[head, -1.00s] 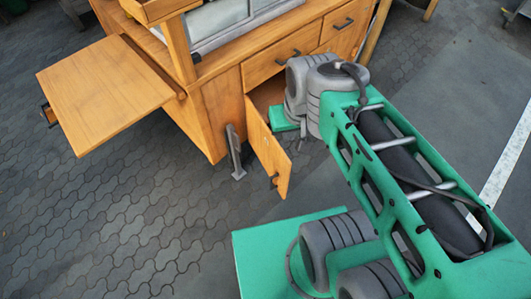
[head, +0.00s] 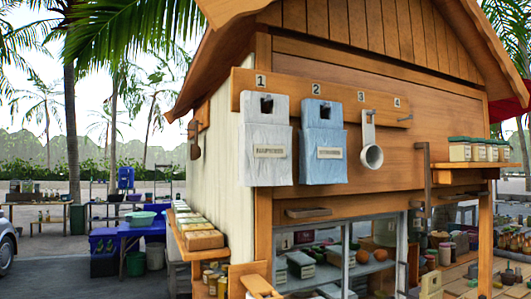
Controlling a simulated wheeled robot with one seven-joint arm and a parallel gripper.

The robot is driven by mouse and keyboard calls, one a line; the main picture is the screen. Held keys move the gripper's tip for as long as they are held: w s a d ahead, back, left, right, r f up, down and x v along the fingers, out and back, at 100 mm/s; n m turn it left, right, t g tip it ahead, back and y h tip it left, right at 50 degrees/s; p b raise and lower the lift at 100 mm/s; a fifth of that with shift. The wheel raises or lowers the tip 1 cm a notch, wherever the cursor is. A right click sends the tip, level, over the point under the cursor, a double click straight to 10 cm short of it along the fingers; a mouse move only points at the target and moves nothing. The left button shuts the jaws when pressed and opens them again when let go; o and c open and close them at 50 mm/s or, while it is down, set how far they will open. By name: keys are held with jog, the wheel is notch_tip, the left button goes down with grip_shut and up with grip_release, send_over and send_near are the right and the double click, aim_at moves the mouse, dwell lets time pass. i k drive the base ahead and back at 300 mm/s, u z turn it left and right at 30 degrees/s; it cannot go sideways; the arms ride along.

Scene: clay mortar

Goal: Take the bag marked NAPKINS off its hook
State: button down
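Two bags hang side by side on a wooden hook board (head: 244,92) on the front of a wooden kiosk. A white bag (head: 266,170) hangs under number 1, and a light blue bag (head: 323,172) hangs under number 2. Each carries a small cream label with dark lettering. The lettering is too blurred to read for sure, so I cannot tell which says NAPKINS. Both hang upright, with a dark opening near the top where the hook is. My gripper is not in view.
A white cup-like dipper (head: 372,156) hangs under number 3; the peg (head: 405,119) under number 4 looks empty. Green-lidded jars (head: 460,149) stand on a shelf to the right. A side shelf (head: 188,238) with boxes juts out at left. Glass windows (head: 372,255) are below.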

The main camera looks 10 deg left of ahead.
aim_at(264, 140)
jog(key=u, duration=0.55)
jog(key=k, duration=0.65)
jog(key=u, duration=1.1)
jog(key=i, duration=0.85)
jog(key=u, duration=0.5)
jog(key=i, duration=1.35)
jog(key=z, duration=0.35)
